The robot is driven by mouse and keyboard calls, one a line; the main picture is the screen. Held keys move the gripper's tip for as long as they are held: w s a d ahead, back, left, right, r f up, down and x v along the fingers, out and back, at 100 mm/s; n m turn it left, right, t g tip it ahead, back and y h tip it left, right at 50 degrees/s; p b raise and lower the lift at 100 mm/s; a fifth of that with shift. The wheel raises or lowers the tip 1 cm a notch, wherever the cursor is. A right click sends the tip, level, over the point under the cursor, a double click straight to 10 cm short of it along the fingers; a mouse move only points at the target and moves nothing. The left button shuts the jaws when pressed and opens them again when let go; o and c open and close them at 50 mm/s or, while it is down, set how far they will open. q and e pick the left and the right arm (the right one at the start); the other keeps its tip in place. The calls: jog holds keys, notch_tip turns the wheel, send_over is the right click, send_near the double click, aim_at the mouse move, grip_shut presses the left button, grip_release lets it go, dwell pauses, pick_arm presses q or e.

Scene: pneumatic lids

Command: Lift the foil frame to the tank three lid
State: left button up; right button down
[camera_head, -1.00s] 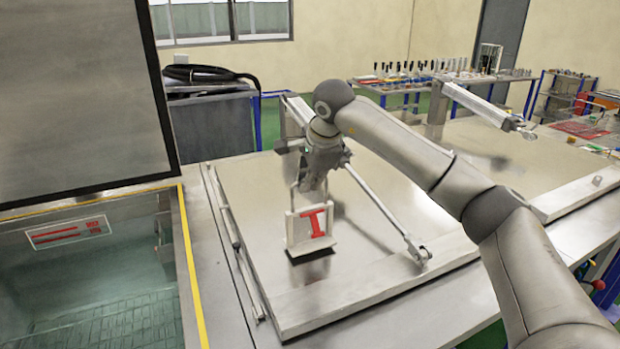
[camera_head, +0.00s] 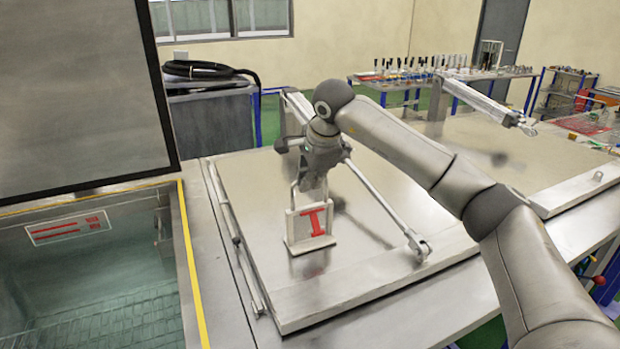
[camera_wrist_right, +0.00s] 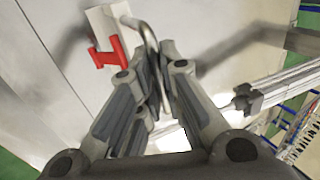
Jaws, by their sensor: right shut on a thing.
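The foil frame (camera_head: 298,228), a pale upright plate with a red I-shaped piece (camera_head: 316,222) and a wire handle on top, stands over the closed middle metal lid (camera_head: 380,285). Its base appears to be at the lid surface; I cannot be sure of contact. My right gripper (camera_head: 313,184) points down and is shut on the handle. In the right wrist view, the handle (camera_wrist_right: 147,35) runs between the fingers (camera_wrist_right: 157,92), beside the red piece (camera_wrist_right: 109,53). No tank number shows on the lids. My left gripper is out of view.
A silver strut (camera_head: 385,208) crosses the middle lid right of the frame. Another closed lid (camera_head: 565,180) lies to the right. At left, a raised dark lid (camera_head: 80,100) stands over an open tank (camera_head: 110,285). The front of the middle lid is clear.

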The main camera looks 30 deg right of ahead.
jog(key=c, duration=1.5)
grip_release()
jog(key=w+r+p+v, duration=0.1)
jog(key=p+v, duration=0.4)
jog(key=v, duration=0.6)
jog(key=w+r+p+v, duration=0.1)
jog(key=w+p+v, duration=0.2)
jog(key=p+v, duration=0.3)
jog(key=v, duration=0.5)
jog(key=shift+w+r, duration=0.15)
jog(key=shift+r, duration=0.3)
jog(key=shift+f, duration=0.1)
